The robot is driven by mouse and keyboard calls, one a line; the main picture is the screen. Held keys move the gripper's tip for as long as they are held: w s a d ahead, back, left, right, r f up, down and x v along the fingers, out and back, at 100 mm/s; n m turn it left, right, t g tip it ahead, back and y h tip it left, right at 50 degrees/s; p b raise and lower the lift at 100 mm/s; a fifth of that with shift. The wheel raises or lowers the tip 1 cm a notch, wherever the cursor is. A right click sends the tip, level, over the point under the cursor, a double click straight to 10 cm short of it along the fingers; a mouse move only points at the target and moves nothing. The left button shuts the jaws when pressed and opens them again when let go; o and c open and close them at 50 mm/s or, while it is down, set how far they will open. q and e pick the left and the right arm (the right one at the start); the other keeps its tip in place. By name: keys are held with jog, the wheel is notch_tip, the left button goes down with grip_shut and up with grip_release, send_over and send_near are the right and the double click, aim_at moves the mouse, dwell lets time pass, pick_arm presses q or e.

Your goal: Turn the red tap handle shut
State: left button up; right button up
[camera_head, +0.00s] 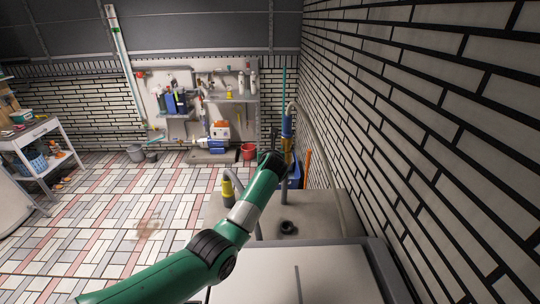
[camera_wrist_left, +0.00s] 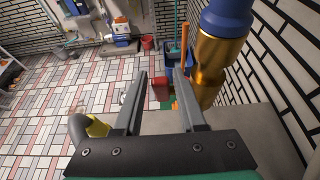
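In the left wrist view, a red piece (camera_wrist_left: 160,89) that looks like the tap handle shows between the two fingers of my left gripper (camera_wrist_left: 161,75). The fingers are apart, and I cannot tell whether either touches it. Just right of the fingers stands a brass pipe (camera_wrist_left: 211,66) with a blue collar (camera_wrist_left: 228,14). In the head view, my green left arm reaches in from the lower left, and its gripper (camera_head: 271,158) is beside the same brass pipe (camera_head: 288,148). The handle is hidden there behind the gripper. My right gripper is not in view.
A grey bench (camera_head: 330,205) lies under the pipe, with a grey hose with a yellow fitting (camera_head: 227,188) at its left. A brick wall (camera_head: 430,120) runs close on the right. A red bucket (camera_head: 248,152) stands farther back. The tiled floor at left is open.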

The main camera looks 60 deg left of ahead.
pick_arm(q)
jog(key=shift+b+x, duration=1.7)
jog(key=shift+x, duration=0.6)
grip_shut()
